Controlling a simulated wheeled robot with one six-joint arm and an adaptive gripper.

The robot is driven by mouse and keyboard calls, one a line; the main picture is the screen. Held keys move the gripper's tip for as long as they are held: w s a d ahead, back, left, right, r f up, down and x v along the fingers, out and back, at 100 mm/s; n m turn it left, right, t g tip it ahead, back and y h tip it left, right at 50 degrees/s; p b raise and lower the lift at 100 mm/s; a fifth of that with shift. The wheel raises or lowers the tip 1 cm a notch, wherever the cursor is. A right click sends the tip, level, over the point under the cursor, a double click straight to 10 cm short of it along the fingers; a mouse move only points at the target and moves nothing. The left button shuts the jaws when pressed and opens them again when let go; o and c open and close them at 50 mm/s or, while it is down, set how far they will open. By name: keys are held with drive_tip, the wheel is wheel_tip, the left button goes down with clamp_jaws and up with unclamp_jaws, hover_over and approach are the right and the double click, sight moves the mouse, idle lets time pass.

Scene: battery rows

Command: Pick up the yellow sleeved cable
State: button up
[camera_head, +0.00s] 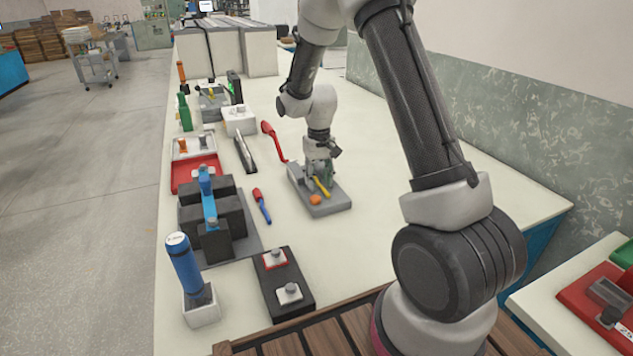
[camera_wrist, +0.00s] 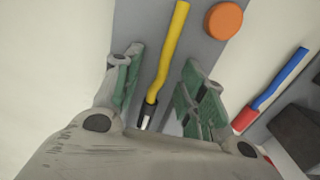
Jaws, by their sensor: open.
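The yellow sleeved cable (camera_head: 321,187) lies on a grey tray (camera_head: 331,208) on the white table. In the wrist view the cable (camera_wrist: 170,45) runs lengthwise between my gripper's fingers, with a dark end near the gripper's base. My gripper (camera_head: 318,172) is over the tray, pointing down. In the wrist view its green-padded fingers (camera_wrist: 160,85) are open on either side of the cable, with gaps showing on both sides.
An orange disc (camera_head: 315,200) lies on the tray next to the cable. A red-handled tool (camera_head: 275,141) lies at the tray's far left. A blue-and-red screwdriver-like tool (camera_head: 262,206) lies left of the tray. Dark battery blocks (camera_head: 232,215) stand further left. The table right of the tray is clear.

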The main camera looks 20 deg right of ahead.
clamp_jaws()
drive_tip(key=shift+r, duration=0.1)
